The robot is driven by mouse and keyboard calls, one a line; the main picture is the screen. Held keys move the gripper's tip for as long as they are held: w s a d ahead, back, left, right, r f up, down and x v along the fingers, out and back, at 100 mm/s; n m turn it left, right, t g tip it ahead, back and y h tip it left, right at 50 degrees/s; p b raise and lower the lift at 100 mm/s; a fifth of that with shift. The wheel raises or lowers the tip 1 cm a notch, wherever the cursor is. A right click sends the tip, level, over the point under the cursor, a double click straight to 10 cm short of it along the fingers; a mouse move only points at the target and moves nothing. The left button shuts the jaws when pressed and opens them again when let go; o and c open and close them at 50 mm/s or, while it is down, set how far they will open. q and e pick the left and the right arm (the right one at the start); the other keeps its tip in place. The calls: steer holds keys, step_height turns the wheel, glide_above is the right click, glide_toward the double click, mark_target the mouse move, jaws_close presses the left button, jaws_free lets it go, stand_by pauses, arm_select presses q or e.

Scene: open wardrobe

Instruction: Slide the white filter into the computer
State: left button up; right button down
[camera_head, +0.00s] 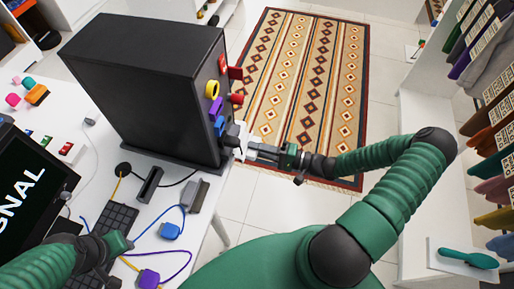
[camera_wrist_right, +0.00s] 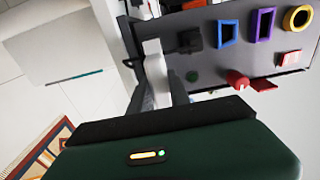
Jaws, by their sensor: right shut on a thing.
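The computer (camera_head: 145,85) is a tall black tower on the white table, its port panel facing right. My right gripper (camera_head: 247,149) is at the lower part of that panel, shut on the white filter (camera_head: 238,137). In the right wrist view the white filter (camera_wrist_right: 155,68) stands between the two dark fingers (camera_wrist_right: 158,98), beside the panel (camera_wrist_right: 225,60) and a black plug (camera_wrist_right: 188,41). I cannot tell whether its far end is inside the computer. My left arm (camera_head: 40,270) reaches in at lower left; its gripper's fingers are not clear.
Blue, purple and yellow ports and red knobs (camera_wrist_right: 238,79) stick out of the panel. A keyboard (camera_head: 118,215), cables, a blue plug (camera_head: 170,231) and a monitor (camera_head: 30,190) crowd the table. A patterned rug (camera_head: 310,85) lies on the floor. Clothes shelves stand at right.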

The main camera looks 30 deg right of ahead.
mark_target(245, 145)
arm_select(q)
steer(key=shift+r, duration=0.25)
arm_select(e)
steer(key=shift+x, duration=1.9)
steer(key=c, duration=1.1)
jaws_free()
steer(key=shift+c, duration=0.2)
arm_select(q)
steer(key=b+x, duration=0.2)
steer(key=shift+s+f, duration=0.25)
steer(key=shift+f, duration=0.25)
arm_select(e)
steer(key=v, duration=1.6)
steer(key=shift+s+d, duration=0.2)
steer(key=shift+s, duration=0.15)
steer(key=shift+f, duration=0.1)
